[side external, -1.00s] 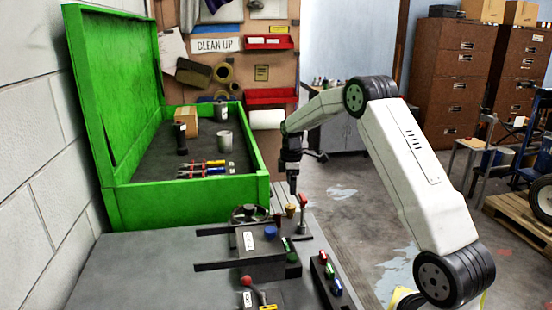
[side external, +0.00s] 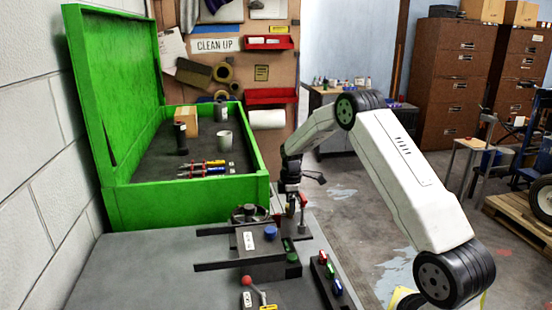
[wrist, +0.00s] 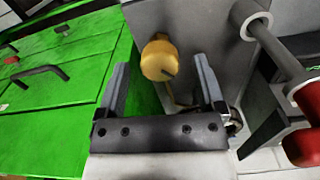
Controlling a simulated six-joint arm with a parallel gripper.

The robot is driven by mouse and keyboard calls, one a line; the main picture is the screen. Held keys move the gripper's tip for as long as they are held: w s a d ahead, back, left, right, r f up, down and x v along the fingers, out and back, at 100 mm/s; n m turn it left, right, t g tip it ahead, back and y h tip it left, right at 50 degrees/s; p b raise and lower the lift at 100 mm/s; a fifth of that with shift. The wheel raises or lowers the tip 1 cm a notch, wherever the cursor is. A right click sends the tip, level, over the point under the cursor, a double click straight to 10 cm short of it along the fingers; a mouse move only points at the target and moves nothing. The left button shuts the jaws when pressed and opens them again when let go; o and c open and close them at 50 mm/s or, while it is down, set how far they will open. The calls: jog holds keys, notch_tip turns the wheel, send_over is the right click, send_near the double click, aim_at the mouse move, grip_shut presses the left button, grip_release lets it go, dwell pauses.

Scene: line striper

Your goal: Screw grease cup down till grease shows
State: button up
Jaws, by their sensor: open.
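The brass-yellow grease cup (wrist: 158,60) shows in the wrist view, round-topped, against a grey surface. My gripper (wrist: 163,82) is open, with one finger to each side of the cup in the picture; the cup appears just beyond the fingertips, and I see no contact. In the side external view my gripper (side external: 291,208) is low over the far right part of the grey machine, and the cup is mostly hidden there. Whether grease shows at the cup cannot be told.
A red-ended lever (wrist: 302,135) on a grey rod stands close on the right in the wrist view. A blue knob (side external: 270,232) and coloured buttons (side external: 331,277) are nearer the camera. The open green box (side external: 185,205) is at the left. The machine's left top is clear.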

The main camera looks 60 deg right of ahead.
jog(key=shift+f, duration=0.3)
grip_shut()
jog(key=shift+m, duration=3.1)
grip_release()
